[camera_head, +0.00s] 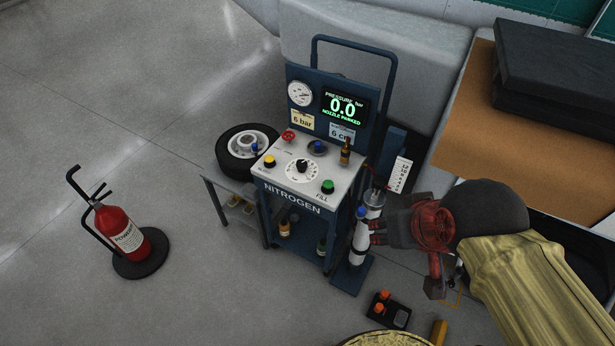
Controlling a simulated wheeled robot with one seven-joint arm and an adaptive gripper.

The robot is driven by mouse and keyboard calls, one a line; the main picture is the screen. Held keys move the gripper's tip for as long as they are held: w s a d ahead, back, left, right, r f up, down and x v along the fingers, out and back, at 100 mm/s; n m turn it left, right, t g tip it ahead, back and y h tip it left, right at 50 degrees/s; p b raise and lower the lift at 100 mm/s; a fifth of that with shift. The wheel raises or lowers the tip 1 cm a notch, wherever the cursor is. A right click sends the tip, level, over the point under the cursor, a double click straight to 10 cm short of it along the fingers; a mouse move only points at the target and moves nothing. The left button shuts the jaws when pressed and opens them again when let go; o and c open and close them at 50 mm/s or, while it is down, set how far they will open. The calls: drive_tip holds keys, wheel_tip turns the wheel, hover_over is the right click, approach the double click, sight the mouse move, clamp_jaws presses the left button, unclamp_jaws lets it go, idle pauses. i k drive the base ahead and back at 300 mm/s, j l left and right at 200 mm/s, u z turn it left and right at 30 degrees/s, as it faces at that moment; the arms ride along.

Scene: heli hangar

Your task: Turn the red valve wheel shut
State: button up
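The red valve wheel (288,135) is small and sits at the back left of the light top panel of the blue nitrogen cart (309,200). Nothing covers it. The display (344,105) on the cart reads pressure 0.0 bar, nozzle parked. My gripper (374,233) is to the right of the cart, lower in the picture than the wheel and well apart from it. It points left, beside a white and grey strut (359,243). Its fingers are small and dark here, so I cannot tell their opening or any contact with the strut.
A black dial (301,167), yellow knob (269,161), green knob (327,187) and small bottle (345,152) stand on the panel. A tyre (241,150) lies left of the cart. A fire extinguisher (122,231) stands further left, with clear floor around it.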

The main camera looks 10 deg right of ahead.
sight(287, 133)
drive_tip(key=i+j, duration=0.4)
drive_tip(key=i, duration=0.2)
drive_tip(key=i+j, duration=0.4)
drive_tip(key=i, duration=0.15)
